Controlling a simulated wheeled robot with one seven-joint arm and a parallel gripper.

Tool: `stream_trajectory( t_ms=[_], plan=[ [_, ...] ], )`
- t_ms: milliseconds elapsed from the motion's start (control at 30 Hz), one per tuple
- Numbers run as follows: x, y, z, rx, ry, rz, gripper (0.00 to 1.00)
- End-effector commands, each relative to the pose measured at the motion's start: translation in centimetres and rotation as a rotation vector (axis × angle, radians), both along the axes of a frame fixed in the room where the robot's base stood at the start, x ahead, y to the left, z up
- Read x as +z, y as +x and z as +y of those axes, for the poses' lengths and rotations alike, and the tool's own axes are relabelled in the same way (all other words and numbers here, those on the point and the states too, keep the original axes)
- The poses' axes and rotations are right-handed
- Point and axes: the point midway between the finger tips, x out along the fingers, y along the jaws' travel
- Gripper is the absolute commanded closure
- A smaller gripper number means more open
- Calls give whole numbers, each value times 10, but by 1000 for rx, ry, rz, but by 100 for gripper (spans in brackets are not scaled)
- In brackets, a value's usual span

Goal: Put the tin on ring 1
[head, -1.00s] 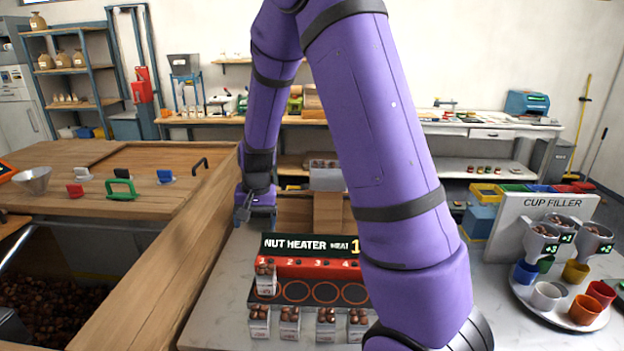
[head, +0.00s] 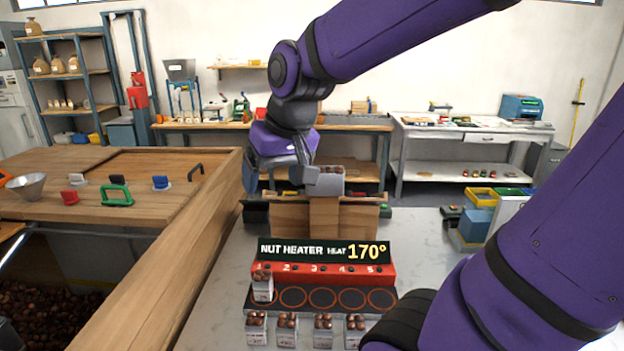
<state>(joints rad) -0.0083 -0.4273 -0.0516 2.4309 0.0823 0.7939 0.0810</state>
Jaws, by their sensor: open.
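A white tin of chestnuts (head: 262,290) stands upright at the ring 1 spot, at the left end of the nut heater (head: 325,273). It covers ring 1, so I cannot see how well it is centred. Several similar tins stand in a row in front of the heater, one of them at the left end (head: 256,330). My gripper (head: 280,172) is open behind the heater, well away from the tin on ring 1. No tin shows between its fingers, though the fingers are small and partly hidden.
The heater sign reads 170°. Bare rings (head: 322,298) lie right of the tin. A wooden bin edge (head: 170,262) runs along the left. My arm hides the right foreground.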

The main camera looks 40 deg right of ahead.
Motion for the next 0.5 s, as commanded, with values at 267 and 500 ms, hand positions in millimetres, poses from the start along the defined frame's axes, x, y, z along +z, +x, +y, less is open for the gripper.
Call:
stream_trajectory(
  t_ms=[267, 500],
  plan=[
    [22, -64, 4, 93, -76, -81, 19],
    [26, -94, 5, 135, -123, -116, 19]
  ],
)
